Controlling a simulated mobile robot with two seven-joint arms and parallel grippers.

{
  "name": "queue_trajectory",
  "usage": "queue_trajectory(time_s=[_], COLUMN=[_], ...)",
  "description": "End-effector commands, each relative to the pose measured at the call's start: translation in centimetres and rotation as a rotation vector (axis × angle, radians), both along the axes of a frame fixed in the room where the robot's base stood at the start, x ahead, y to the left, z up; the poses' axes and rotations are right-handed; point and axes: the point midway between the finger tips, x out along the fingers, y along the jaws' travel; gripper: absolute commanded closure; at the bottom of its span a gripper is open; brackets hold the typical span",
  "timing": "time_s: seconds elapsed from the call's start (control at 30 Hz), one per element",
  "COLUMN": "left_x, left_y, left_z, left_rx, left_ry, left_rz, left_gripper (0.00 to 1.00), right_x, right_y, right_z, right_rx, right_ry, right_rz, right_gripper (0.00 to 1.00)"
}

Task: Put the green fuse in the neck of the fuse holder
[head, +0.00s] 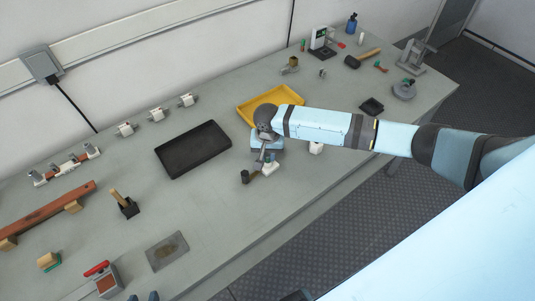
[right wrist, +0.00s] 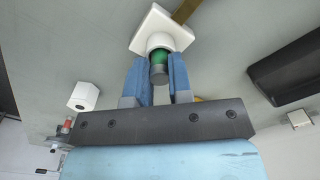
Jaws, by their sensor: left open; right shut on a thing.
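The green fuse (right wrist: 160,58), with a grey end cap, is between the blue fingers of my right gripper (right wrist: 162,82) in the right wrist view. That gripper is shut on it. The white fuse holder (right wrist: 150,22), with a square base and round neck, lies just beyond the fuse. The green end lines up with the neck; how far it is inside I cannot tell. In the head view my right gripper (head: 264,156) is above the white holder (head: 270,167), and the fuse is hidden. The fingertips of my left gripper (head: 143,297) show apart and empty at the bottom edge.
A small dark brass-coloured piece (head: 246,177) stands beside the holder. A second white block (head: 316,148) is to its right. A black tray (head: 194,150) and a yellow tray (head: 247,108) lie behind. The grey bench has clear room in front.

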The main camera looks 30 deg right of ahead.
Motion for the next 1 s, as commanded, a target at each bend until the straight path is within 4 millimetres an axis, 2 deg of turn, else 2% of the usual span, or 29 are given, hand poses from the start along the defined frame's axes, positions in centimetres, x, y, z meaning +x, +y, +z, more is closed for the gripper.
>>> queue_trajectory(time_s=[0.4,0.43,0.5,0.53,0.87,1.0], left_x=[-0.1,-0.1,-0.1,-0.1,0.0,0.0], left_y=[0.0,0.0,0.0,0.0,0.1,0.1], left_z=[-0.1,-0.1,-0.1,-0.1,-0.3,-0.1], left_rx=[0.001,0.002,0.002,0.002,0.001,0.001], left_ry=[0.004,0.004,0.004,0.004,0.003,0.003], left_rz=[0.0,0.001,0.001,0.001,0.001,0.001], left_gripper=[0.57,0.57,0.57,0.57,0.57,0.57], right_x=[0.0,0.1,0.1,0.1,0.1,0.1], right_y=[0.0,0.0,0.0,0.0,0.0,0.0], right_z=[-0.8,-0.8,-0.8,-0.8,-0.5,1.3], right_rx=[0.0,0.0,0.0,0.0,0.0,0.002], right_ry=[-0.001,-0.001,-0.001,-0.001,-0.002,-0.002], right_rz=[-0.001,0.0,0.0,0.0,0.0,0.0], right_gripper=[1.0,0.76,0.6,0.55,0.55,0.55])
